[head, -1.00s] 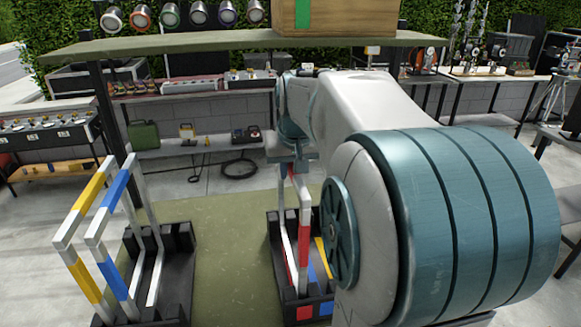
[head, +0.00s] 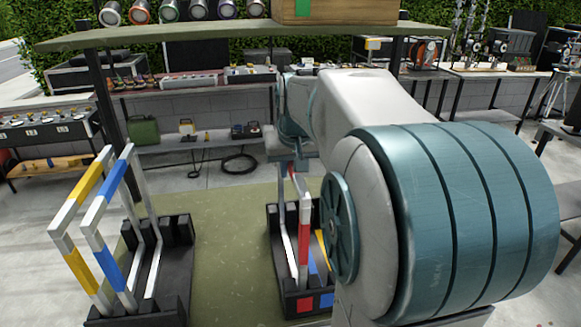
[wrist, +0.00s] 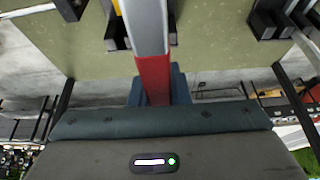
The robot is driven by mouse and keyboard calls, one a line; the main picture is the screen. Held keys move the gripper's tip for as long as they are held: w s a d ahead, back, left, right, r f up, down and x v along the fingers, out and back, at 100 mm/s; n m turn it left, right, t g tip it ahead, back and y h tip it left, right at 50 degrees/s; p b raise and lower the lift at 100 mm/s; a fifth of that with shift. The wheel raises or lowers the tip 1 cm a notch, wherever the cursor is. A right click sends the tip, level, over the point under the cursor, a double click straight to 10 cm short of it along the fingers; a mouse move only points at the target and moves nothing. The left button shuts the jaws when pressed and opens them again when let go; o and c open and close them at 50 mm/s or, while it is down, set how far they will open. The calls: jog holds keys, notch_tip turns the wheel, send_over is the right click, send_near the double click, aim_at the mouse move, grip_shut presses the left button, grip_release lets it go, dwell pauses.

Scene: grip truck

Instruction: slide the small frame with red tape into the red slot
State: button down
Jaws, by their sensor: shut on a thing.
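The small frame with red tape (head: 304,235) stands upright at the black slotted rack (head: 274,240) in the middle of the head view. Its lower end is low between the rack's blocks, beside the red marker (head: 305,304); I cannot tell how deep it sits. My gripper (head: 293,165) is shut on the top bar of this frame, with its fingers mostly hidden by the wrist. In the wrist view the frame's red-taped bar (wrist: 153,78) runs into my gripper (wrist: 153,98). My arm hides the rack's right part.
A blue marker (head: 326,300) sits beside the red one, with blue and yellow strips behind the frame. A second black rack (head: 175,270) at left holds a yellow-taped frame (head: 75,205) and a blue-taped frame (head: 118,187). Green floor lies clear between the racks. A shelf (head: 200,37) spans above.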

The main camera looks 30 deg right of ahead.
jog(key=shift+f, duration=0.1)
jog(key=c, duration=1.3)
grip_release()
